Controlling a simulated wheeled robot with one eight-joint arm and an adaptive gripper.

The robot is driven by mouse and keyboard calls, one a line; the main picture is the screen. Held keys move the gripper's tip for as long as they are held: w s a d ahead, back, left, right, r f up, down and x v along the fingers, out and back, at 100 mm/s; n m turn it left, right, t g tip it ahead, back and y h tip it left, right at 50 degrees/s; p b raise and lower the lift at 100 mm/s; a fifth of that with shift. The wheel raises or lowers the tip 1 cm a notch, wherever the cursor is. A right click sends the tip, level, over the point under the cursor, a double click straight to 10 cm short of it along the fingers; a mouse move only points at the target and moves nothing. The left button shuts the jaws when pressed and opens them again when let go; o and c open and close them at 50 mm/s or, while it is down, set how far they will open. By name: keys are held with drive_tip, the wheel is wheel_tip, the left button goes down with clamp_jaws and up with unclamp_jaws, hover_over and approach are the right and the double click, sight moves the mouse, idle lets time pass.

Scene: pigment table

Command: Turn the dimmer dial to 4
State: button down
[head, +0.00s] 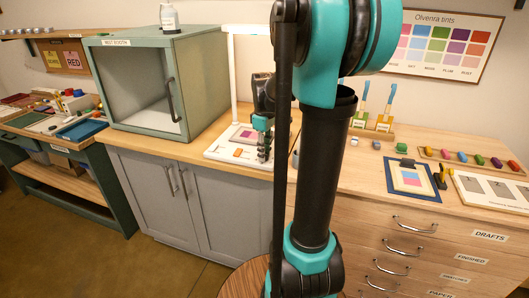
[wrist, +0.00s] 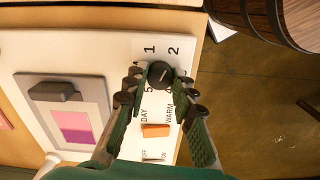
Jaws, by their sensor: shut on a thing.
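The dimmer dial (wrist: 160,74) is a round black knob with a pale pointer line, on a white panel (wrist: 110,52). The line lies between the printed 1 and 2 side and the knob's middle; its exact reading is hard to tell. My gripper (wrist: 160,78) is shut on the dial, one finger on each side. In the head view my gripper (head: 264,146) is down at the white panel (head: 222,156), and the dial is hidden there.
An orange rocker switch (wrist: 156,130) marked DAY and WARM sits below the dial. A grey frame with a pink and purple card (wrist: 72,120) lies on the panel's left. A lamp post (head: 233,80) and a green cabinet (head: 205,75) stand close by. A wooden barrel (wrist: 270,20) is beyond the edge.

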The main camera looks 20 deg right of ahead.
drive_tip(key=m, duration=1.2)
drive_tip(key=shift+m, duration=0.4)
drive_tip(key=m, duration=1.2)
drive_tip(key=c, duration=1.3)
unclamp_jaws()
drive_tip(key=shift+o, duration=0.2)
drive_tip(key=shift+r, duration=0.1)
